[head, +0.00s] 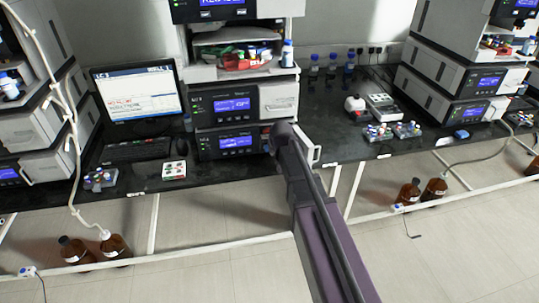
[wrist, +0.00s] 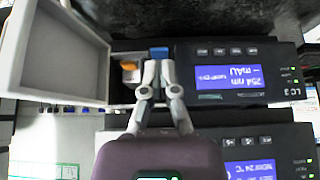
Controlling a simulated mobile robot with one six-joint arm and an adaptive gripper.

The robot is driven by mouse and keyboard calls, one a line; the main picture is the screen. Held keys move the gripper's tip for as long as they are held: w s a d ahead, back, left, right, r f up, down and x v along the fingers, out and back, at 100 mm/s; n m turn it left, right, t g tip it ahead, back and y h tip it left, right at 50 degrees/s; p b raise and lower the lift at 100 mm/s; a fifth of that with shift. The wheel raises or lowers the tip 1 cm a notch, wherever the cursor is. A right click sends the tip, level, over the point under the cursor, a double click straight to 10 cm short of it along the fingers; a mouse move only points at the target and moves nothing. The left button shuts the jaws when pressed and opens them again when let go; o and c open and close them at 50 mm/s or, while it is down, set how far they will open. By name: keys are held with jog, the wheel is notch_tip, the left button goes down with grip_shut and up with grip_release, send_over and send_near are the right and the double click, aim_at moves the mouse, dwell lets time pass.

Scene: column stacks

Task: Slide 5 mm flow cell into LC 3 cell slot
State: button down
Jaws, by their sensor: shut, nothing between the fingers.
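My gripper (wrist: 157,68) is shut and empty in the wrist view, with its fingertips at the open bay of the LC 3 detector (wrist: 285,77). A small blue piece (wrist: 158,52), probably the flow cell, sits in the bay just beyond the fingertips. I cannot tell whether the fingers touch it, how deep it sits, or its path length. An orange-and-white part (wrist: 129,70) lies beside it in the dark cell compartment (wrist: 121,93).
A light grey door (wrist: 60,50) stands open beside the bay. Vial racks (head: 405,130) and a small white box (head: 174,170) sit on the black bench. Brown bottles (head: 410,190) stand below it.

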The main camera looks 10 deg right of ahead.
aim_at(266, 145)
jog(key=shift+f, duration=0.15)
jog(key=b+x, duration=0.3)
jog(key=w+b+x, duration=0.1)
jog(key=b+x, duration=0.1)
jog(key=x, duration=0.2)
jog(key=w+r+b+x, duration=0.1)
jog(key=b+x, duration=0.2)
jog(key=x, duration=0.1)
jog(key=shift+a+b, duration=0.1)
jog(key=shift+b, duration=0.2)
jog(key=shift+w, duration=0.7)
jog(key=w, duration=0.5)
jog(key=shift+w+a, duration=0.35)
jog(key=shift+s, duration=0.1)
